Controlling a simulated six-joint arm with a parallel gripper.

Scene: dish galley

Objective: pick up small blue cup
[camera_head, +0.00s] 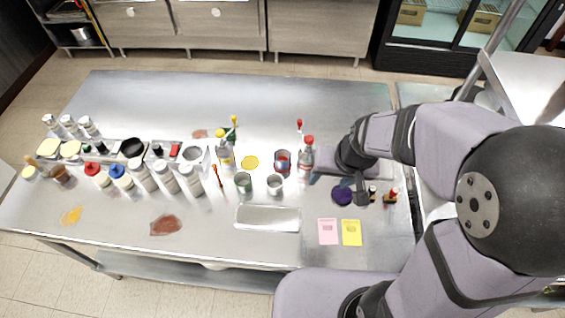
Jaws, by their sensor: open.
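A dark blue-purple round thing (342,195) is on the steel table, just left of my gripper. It may be the small blue cup, but I cannot tell whether it is a cup or a flat patch. My gripper (362,194) is low over the right part of the table, open, and seen from above. The arm hides part of the table around it. I cannot tell whether a finger touches the dark blue thing. A grey-green cup (243,183) and a pale grey cup (275,185) stand farther left. A red and blue container (283,160) stands behind them.
Red-capped bottles (306,152) stand close left of the arm. Small dark bottles (390,197) are just right of the gripper. A metal tray (267,218), a pink card (328,231) and a yellow card (351,232) lie in front. Several bottles crowd the left.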

